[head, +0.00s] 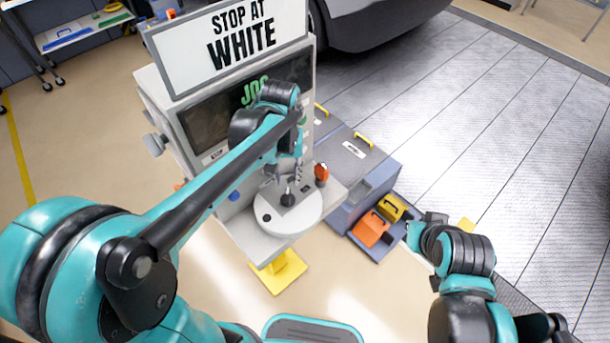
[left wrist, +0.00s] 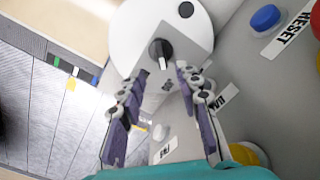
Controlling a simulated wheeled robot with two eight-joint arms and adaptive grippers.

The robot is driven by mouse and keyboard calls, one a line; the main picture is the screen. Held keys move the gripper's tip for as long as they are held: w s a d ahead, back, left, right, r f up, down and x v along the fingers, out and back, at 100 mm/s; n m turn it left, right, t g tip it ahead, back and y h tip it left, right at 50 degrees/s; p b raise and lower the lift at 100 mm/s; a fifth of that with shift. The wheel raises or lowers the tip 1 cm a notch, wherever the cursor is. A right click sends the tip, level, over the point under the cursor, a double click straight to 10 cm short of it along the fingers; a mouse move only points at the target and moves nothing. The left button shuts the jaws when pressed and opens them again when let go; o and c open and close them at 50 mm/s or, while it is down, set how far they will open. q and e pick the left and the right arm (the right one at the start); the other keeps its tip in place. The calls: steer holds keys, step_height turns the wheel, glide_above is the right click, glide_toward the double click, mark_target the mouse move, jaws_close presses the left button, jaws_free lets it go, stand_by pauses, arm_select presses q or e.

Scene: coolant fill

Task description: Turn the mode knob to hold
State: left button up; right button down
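The mode knob appears to be the black knob (left wrist: 160,52) on a grey raised plate of the machine, with a white pointer mark facing down the left wrist picture toward my fingers. In the head view a black knob (head: 288,199) stands on that plate, above a round white disc. My left gripper (head: 287,178) hangs just above it. In the left wrist view its two fingers (left wrist: 160,82) are spread apart with nothing between them, short of the knob. Labels near the fingers are partly covered and unreadable. My right gripper (head: 417,234) is away at the right; its fingers are unclear.
A blue button (left wrist: 265,17) labelled RESET sits beside the plate. An orange-red control (head: 321,172) stands right of my left gripper. The sign (head: 240,38) reads STOP AT WHITE. Orange (head: 371,229) and yellow (head: 393,207) boxes lie in a low tray near my right arm.

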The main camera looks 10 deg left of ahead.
mark_target(288, 195)
arm_select(q)
step_height(288, 195, down, 7)
steer(key=shift+f+b, duration=0.1)
steer(key=shift+b, duration=1.05)
steer(key=shift+s+a+f, duration=0.1)
steer(key=shift+s+f, duration=0.05)
steer(key=shift+f, duration=0.05)
jaws_close()
